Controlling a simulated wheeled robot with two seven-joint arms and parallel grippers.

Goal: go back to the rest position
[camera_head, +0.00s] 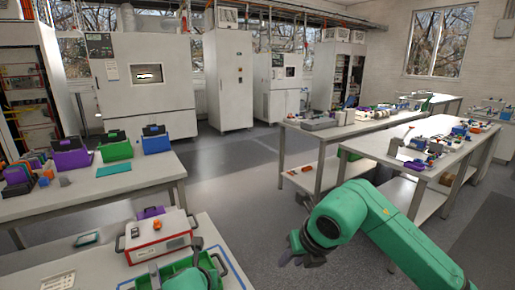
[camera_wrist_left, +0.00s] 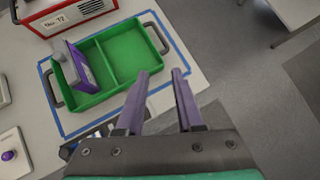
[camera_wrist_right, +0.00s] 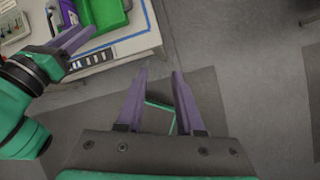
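My right gripper (camera_head: 297,250) hangs over the floor at the end of the green arm in the head view. In the right wrist view (camera_wrist_right: 160,72) its purple fingers are apart with nothing held. My left gripper (camera_wrist_left: 165,73) is open and empty in the left wrist view, above the right front edge of the green tray (camera_wrist_left: 130,55). The tray has a divider, and a purple-and-grey piece (camera_wrist_left: 82,68) leans in its left compartment. The tray is partly hidden in the head view. My left arm shows at the left of the right wrist view.
A red-and-white case (camera_head: 158,236) stands behind the tray on the near table. Green, blue and purple bins stand on the left table (camera_head: 130,178). Tables with small parts (camera_head: 400,140) stand at the right. Open floor (camera_head: 240,185) lies between them.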

